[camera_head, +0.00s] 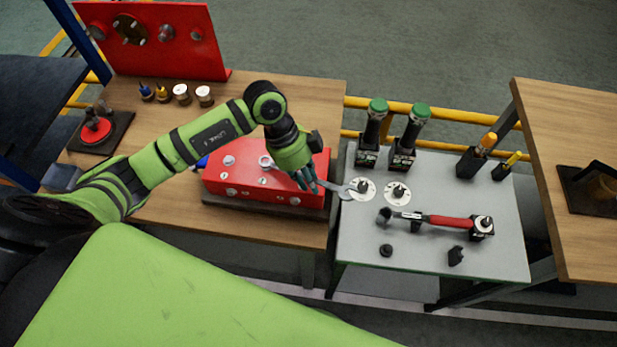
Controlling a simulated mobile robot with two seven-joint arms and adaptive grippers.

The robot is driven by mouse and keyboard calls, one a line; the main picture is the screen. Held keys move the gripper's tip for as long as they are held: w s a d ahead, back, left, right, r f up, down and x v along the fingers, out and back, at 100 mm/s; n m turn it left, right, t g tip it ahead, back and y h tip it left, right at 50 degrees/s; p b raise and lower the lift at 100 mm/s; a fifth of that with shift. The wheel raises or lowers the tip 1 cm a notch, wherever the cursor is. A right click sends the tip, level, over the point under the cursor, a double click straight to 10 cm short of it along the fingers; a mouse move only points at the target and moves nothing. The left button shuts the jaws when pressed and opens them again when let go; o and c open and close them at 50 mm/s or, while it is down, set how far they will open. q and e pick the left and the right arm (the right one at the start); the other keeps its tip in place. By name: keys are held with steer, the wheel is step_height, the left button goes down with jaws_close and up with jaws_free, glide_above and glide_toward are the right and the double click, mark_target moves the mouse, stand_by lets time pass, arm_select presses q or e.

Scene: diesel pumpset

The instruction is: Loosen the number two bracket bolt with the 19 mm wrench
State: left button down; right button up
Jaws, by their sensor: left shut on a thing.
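My left gripper (306,182) is shut on a silver wrench. The wrench (333,187) reaches out to both sides of the gripper, its ring end over the red block and its open end at the left edge of the grey table. That open end is beside a white disc (362,196) with a dark bolt-like piece on it; I cannot tell whether they touch. A second such disc (397,199) lies to its right. The red block (240,179) carries several silver bolt heads, partly hidden by my arm. I cannot read which bolt is number two. My right gripper is not in view.
A red-handled hammer-like tool (450,220) lies on the grey table (480,258). Two green-topped black tools (374,132) (411,138) stand at its back. A red upright panel (160,40) stands on the wooden bench (300,95). A gap separates bench and grey table.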

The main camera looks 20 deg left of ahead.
mark_target(321, 156)
arm_select(q)
steer(key=shift+f, duration=0.55)
stand_by(0.6)
steer(key=shift+w, duration=0.25)
steer(key=shift+w+d+n+t, duration=0.15)
steer(key=shift+w+n+t, duration=0.15)
steer(key=shift+w+n, duration=0.5)
steer(key=shift+w+f+n+t, duration=0.1)
steer(key=shift+w+n+t, duration=0.4)
steer(key=shift+w+n, duration=0.6)
steer(key=w+n, duration=0.1)
steer(key=n, duration=0.1)
steer(key=w+a+n+t, duration=0.1)
steer(key=w, duration=0.1)
steer(key=shift+w+a+n+y, duration=0.2)
steer(key=shift+n+y, duration=0.1)
steer(key=shift+n, duration=0.1)
steer(key=shift+w+a+n+t, duration=0.4)
steer(key=shift+w+n+t, duration=0.1)
steer(key=shift+w+n, duration=0.3)
